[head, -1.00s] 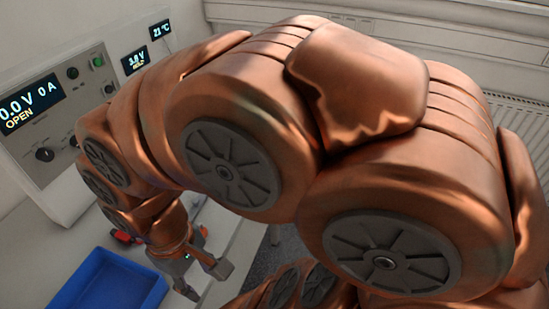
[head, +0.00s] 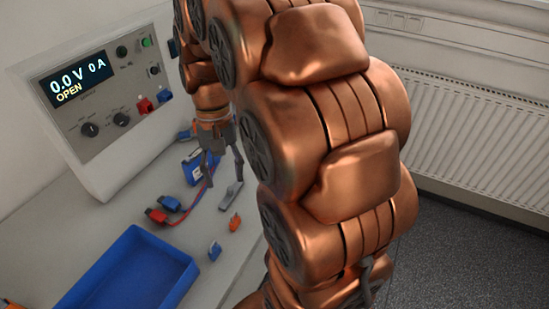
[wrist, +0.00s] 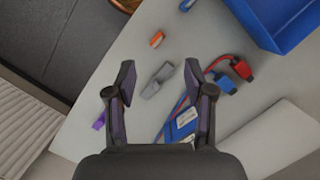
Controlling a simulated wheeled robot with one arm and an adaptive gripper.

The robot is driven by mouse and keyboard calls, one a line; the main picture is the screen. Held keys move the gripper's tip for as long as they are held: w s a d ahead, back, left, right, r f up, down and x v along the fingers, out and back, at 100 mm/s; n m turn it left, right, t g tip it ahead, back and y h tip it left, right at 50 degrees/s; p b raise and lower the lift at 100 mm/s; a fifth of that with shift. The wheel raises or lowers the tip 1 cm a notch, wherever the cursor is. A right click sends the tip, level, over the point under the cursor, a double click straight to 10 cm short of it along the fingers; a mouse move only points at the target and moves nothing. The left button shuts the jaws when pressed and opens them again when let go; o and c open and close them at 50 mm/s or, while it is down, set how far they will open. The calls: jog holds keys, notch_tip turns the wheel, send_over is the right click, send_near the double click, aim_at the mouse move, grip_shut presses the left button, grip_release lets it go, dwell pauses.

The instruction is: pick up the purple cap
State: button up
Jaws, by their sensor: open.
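The purple cap (wrist: 99,121) is a small purple piece on the pale bench in the wrist view. It lies to the left of my gripper's left finger, apart from it and partly hidden by it. I cannot make it out in the head view. My gripper (wrist: 160,78) is open and empty, with its two fingers spread above the bench. In the head view, my gripper (head: 222,168) hangs near a blue battery pack (head: 194,172). A grey piece (wrist: 158,82) shows between the fingertips in the wrist view.
An orange piece (head: 235,222) and a small blue piece (head: 215,251) lie on the bench. Red and blue connectors (head: 157,215) lie near a blue tray (head: 181,262). The cycler (head: 110,100) stands at the back left. The bench edge is close to the cap.

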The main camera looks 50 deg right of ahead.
jog(key=w+d+f+m+y, duration=0.1)
jog(key=w+d+f+m, duration=0.1)
jog(key=d, duration=0.7)
jog(key=w+d+f+m+b, duration=0.1)
jog(key=w+d+f+m, duration=0.2)
jog(key=d, duration=0.6)
jog(key=w+d+f+m+y, duration=0.1)
jog(key=w+d+f+m, duration=0.2)
jog(key=d, duration=0.7)
jog(key=shift+w+f+t+y, duration=0.35)
jog(key=shift+w+f, duration=0.2)
jog(key=shift+w, duration=0.3)
jog(key=shift+f, duration=0.15)
jog(key=shift+x, duration=1.2)
jog(key=shift+s+a+f+p, duration=0.25)
jog(key=shift+a+f+p, duration=0.15)
jog(key=shift+f+p, duration=0.15)
jog(key=shift+s+a+f+p, duration=0.25)
jog(key=shift+a+f+p, duration=0.1)
jog(key=shift+f+p, duration=0.2)
jog(key=shift+x, duration=1.3)
jog(key=shift+c, duration=0.2)
jog(key=c, duration=0.9)
